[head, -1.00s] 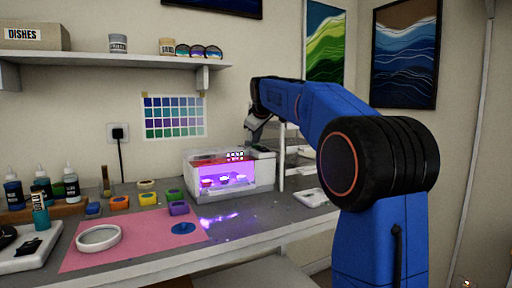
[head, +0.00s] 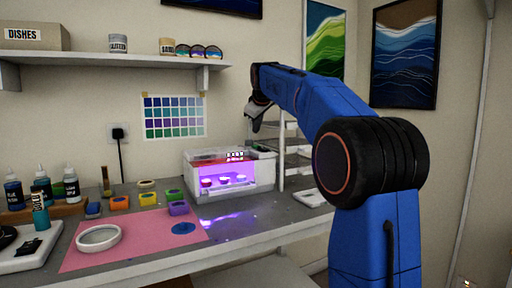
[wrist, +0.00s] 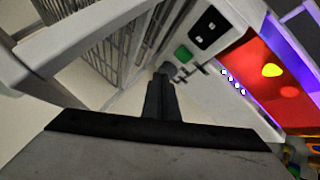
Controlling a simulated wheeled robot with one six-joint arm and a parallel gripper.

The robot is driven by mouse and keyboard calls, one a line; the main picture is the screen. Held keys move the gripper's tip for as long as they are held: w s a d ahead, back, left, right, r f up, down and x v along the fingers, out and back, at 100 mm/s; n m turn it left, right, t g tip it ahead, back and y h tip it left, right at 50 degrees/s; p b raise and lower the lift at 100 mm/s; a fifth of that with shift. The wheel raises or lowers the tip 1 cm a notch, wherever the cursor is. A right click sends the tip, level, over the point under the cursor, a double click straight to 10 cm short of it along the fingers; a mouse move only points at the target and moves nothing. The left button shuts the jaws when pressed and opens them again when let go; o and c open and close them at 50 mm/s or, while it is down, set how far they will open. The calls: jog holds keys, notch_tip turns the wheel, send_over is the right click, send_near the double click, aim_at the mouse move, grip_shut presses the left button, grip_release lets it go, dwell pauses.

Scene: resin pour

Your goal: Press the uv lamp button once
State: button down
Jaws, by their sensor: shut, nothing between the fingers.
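The UV lamp (head: 210,189) is a white box on the bench in the head view, with a reddish window and a purple glow over several small items inside. In the wrist view its white top (wrist: 212,75) carries a green button (wrist: 183,54), a dark panel with two light marks, and a row of small lit dots. My gripper (wrist: 163,72) is shut and empty, its tips showing near the green button. In the head view my gripper (head: 254,124) hangs above the lamp's right end, with a visible gap below it.
A rack of shelves (head: 294,150) stands close to the right of the lamp. A pink mat (head: 130,243) with a white ring (head: 98,238) lies at the left front. Several small coloured moulds and bottles stand behind it. The wall shelf (head: 120,73) is up left.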

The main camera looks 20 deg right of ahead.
jog(key=shift+r, duration=0.85)
jog(key=shift+s, duration=0.1)
